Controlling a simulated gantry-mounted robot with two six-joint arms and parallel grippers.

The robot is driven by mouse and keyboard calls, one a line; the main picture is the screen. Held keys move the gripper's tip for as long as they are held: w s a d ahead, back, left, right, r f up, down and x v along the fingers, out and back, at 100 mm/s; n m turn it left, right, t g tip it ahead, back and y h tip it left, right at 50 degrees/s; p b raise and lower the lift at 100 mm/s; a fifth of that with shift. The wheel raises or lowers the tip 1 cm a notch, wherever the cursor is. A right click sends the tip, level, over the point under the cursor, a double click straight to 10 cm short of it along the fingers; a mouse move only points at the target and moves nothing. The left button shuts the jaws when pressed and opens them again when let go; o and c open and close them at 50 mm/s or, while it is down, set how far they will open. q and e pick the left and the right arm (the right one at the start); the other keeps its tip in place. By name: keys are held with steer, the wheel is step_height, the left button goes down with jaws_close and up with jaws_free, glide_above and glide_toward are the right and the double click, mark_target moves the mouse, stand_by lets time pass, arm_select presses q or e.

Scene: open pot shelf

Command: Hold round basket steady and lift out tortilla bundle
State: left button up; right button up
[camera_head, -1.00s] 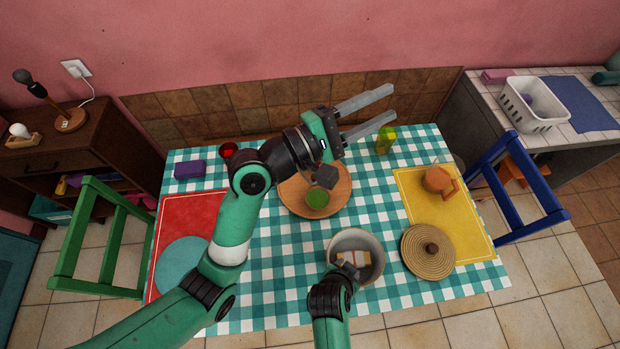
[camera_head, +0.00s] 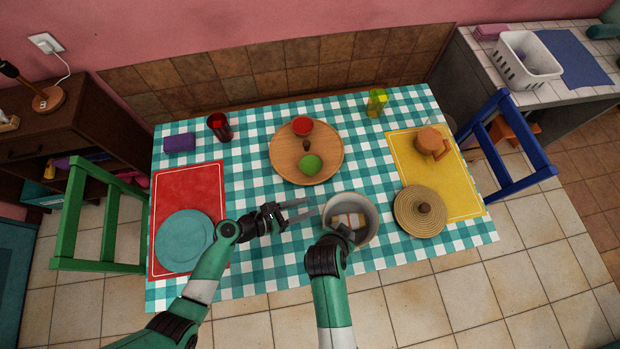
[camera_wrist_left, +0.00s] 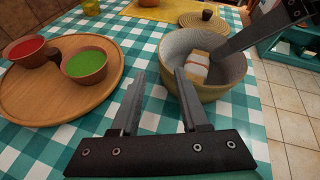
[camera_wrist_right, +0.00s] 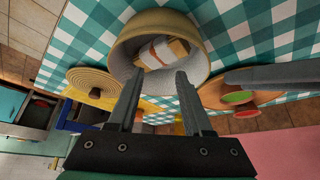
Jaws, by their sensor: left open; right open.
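The round basket (camera_head: 368,238) stands on the checked tablecloth near the table's front edge, its inside lined in grey. The tortilla bundle (camera_head: 347,219), pale with an orange-brown part, lies inside the basket; it also shows in the left wrist view (camera_wrist_left: 196,66) and the right wrist view (camera_wrist_right: 160,53). My left gripper (camera_head: 313,208) is open and empty, just left of the basket, with its fingers pointing at the basket wall. My right gripper (camera_wrist_right: 155,82) is open over the basket's near side, its fingers close to the rim and the bundle. Whether they touch the bundle is unclear.
A woven lid (camera_head: 411,211) lies right of the basket, partly on a yellow placemat (camera_head: 455,190) with an orange mug (camera_head: 428,141). A round wooden board (camera_head: 284,160) with red and green bowls is behind. A teal plate (camera_head: 184,240) is at left.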

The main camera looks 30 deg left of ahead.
mark_target(331, 199)
arm_select(q)
steer(key=x, duration=1.1)
steer(key=shift+w+d+f, duration=0.1)
steer(key=shift+w+d, duration=0.1)
steer(key=shift+w, duration=0.1)
jaws_close()
steer(key=shift+s+f, duration=0.1)
steer(key=shift+f, duration=0.05)
stand_by(1.0)
jaws_free()
